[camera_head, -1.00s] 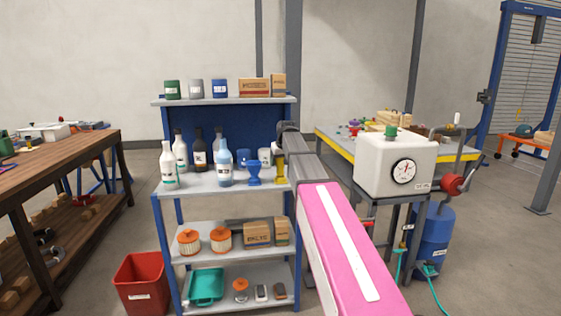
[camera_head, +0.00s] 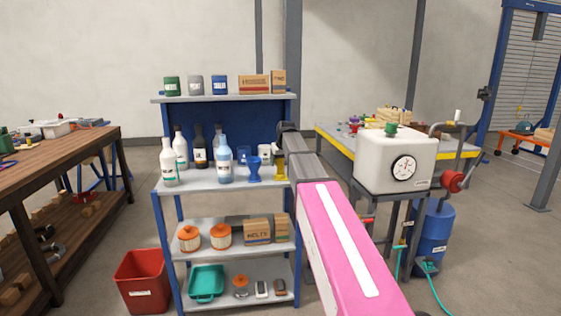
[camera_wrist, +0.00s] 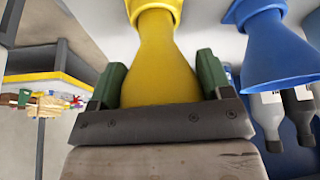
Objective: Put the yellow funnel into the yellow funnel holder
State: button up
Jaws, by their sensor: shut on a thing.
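In the wrist view, which is upside down, my gripper (camera_wrist: 158,85) has its green fingers on either side of the yellow funnel (camera_wrist: 158,65). It is shut on the funnel's wide part. The funnel's narrow end meets the yellow funnel holder (camera_wrist: 152,5) at the picture's top edge; how deep it sits inside cannot be told. In the head view the yellow funnel (camera_head: 279,160) and the holder (camera_head: 281,176) show as one small yellow shape at the right end of the shelf, below the end of my arm. My fingers are not clear there.
A blue funnel (camera_head: 254,163) stands close left of the yellow one, and shows large in the wrist view (camera_wrist: 270,50). Several bottles (camera_head: 199,147) stand further left on the shelf (camera_head: 203,184). A white tank with a gauge (camera_head: 385,165) is to the right of my arm.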

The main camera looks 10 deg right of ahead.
jog(key=shift+f, duration=0.5)
jog(key=o, duration=1.1)
jog(key=shift+c, duration=0.2)
jog(key=a+v, duration=0.1)
jog(key=v, duration=0.9)
jog(key=shift+s+d+r, duration=0.15)
jog(key=shift+d+r, duration=0.2)
jog(key=shift+d, duration=0.2)
jog(key=s+f+g, duration=0.1)
jog(key=s+f, duration=0.4)
jog(key=f, duration=0.3)
jog(key=s+f+m+g, duration=0.1)
jog(key=s+f, duration=0.4)
jog(key=f, duration=0.4)
jog(key=s+f, duration=0.5)
jog(key=f, duration=0.3)
jog(key=s+f+m+g+h, duration=0.1)
jog(key=s+f+g, duration=0.1)
jog(key=s+f, duration=1.3)
jog(key=s+a, duration=0.1)
jog(key=s, duration=0.1)
jog(key=shift+s+f+g, duration=0.2)
jog(key=shift+s+g, duration=0.15)
jog(key=shift+g, duration=0.05)
